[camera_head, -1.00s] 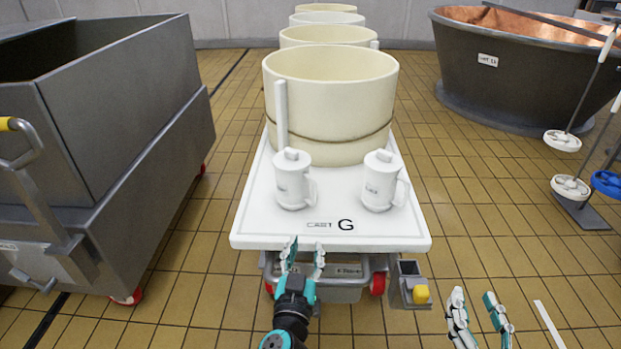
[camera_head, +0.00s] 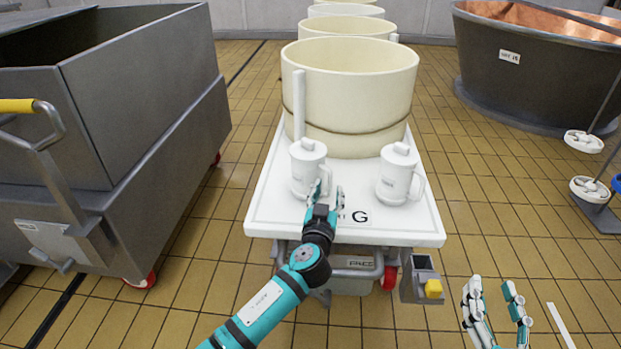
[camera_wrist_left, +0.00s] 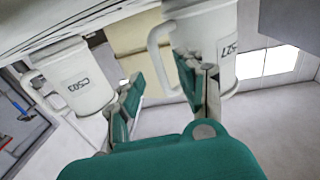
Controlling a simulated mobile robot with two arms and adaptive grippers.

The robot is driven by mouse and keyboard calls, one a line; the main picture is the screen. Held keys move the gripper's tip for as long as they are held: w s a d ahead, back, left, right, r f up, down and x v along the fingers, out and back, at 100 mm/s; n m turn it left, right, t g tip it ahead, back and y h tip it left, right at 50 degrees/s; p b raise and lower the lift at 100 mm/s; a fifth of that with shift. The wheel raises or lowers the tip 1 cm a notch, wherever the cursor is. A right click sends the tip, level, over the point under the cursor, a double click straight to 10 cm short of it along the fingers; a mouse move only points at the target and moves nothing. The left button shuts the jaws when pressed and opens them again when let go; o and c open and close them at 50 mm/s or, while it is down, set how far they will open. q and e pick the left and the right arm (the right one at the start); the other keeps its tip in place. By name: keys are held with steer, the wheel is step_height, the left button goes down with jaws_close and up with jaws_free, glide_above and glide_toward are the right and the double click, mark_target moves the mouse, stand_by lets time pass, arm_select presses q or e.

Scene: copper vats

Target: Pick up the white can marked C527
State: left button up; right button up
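Two white lidded cans with handles stand on a white cart top (camera_head: 275,222). The left can (camera_head: 305,165) shows in the wrist view as the right one (camera_wrist_left: 222,40), its mark partly seen as "527". The other can (camera_head: 395,180) reads C503 in the wrist view (camera_wrist_left: 78,90). My left gripper (camera_head: 330,190) is open at the left can's handle side. In the wrist view, its fingers (camera_wrist_left: 160,75) spread on either side of the handle, one finger overlapping the can's body; contact cannot be told. My right gripper (camera_head: 497,292) is open and empty at the lower right.
A large cream vat (camera_head: 350,90) stands behind the cans on the cart, with more vats behind. A grey metal bin (camera_head: 140,100) is at the left. A copper-lined vat (camera_head: 540,75) and valve wheels (camera_head: 588,190) are at the right.

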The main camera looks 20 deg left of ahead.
arm_select(q)
steer(key=shift+w+a, duration=0.25)
steer(key=shift+w, duration=1)
jaws_close()
arm_select(e)
steer(key=shift+s+a+r+t, duration=0.1)
steer(key=shift+r+t, duration=0.4)
steer(key=shift+r, duration=0.25)
